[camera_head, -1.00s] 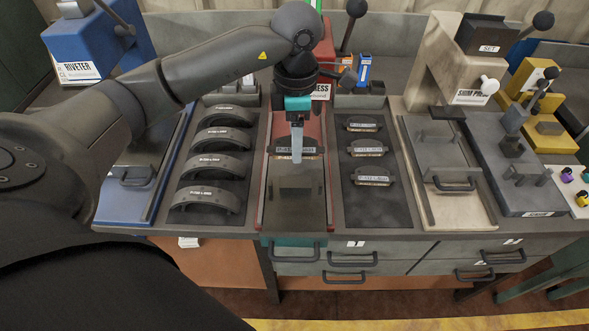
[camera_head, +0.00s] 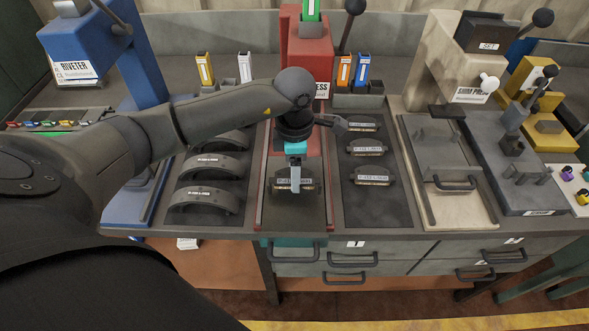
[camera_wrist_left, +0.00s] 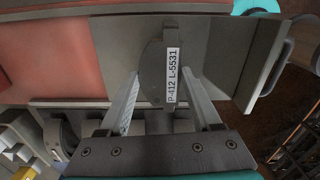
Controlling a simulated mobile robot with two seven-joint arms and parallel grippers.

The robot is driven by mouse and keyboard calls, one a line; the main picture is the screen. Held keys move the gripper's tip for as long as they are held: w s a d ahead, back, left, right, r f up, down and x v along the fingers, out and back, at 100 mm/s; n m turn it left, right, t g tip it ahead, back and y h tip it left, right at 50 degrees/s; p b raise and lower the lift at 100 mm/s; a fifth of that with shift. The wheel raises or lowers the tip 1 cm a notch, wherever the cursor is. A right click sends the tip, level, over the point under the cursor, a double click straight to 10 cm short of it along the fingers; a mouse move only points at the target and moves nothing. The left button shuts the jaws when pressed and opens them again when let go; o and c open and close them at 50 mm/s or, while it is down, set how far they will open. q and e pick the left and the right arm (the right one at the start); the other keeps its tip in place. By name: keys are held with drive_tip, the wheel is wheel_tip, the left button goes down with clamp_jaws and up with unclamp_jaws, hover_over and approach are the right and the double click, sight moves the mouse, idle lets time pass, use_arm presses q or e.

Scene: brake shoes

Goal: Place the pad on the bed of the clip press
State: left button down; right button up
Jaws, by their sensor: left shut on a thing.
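My left gripper (camera_head: 293,178) is shut on a dark grey pad (camera_head: 281,189) with a white label. The pad is over the front part of the clip press's grey bed (camera_head: 290,215). In the left wrist view the pad (camera_wrist_left: 153,62) sits between the two fingertips (camera_wrist_left: 165,88), over the grey plate; its label reads P-412 L-5531. I cannot tell whether the pad touches the bed. The red clip press (camera_head: 305,45) stands behind, partly hidden by my left arm. My right gripper is not in view.
A tray (camera_head: 205,225) with curved brake shoes lies left of the bed. A tray (camera_head: 378,213) with three more pads lies right. The blue riveter (camera_head: 72,45) is at far left, the beige shim press (camera_head: 435,60) to the right. Upright coloured boxes stand behind.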

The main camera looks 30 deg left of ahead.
use_arm(q)
drive_tip(key=shift+f, duration=0.15)
drive_tip(key=shift+c, duration=0.4)
unclamp_jaws()
wheel_tip(320, 180, up, 12)
drive_tip(key=shift+r+p, duration=0.2)
drive_tip(key=shift+p, duration=0.2)
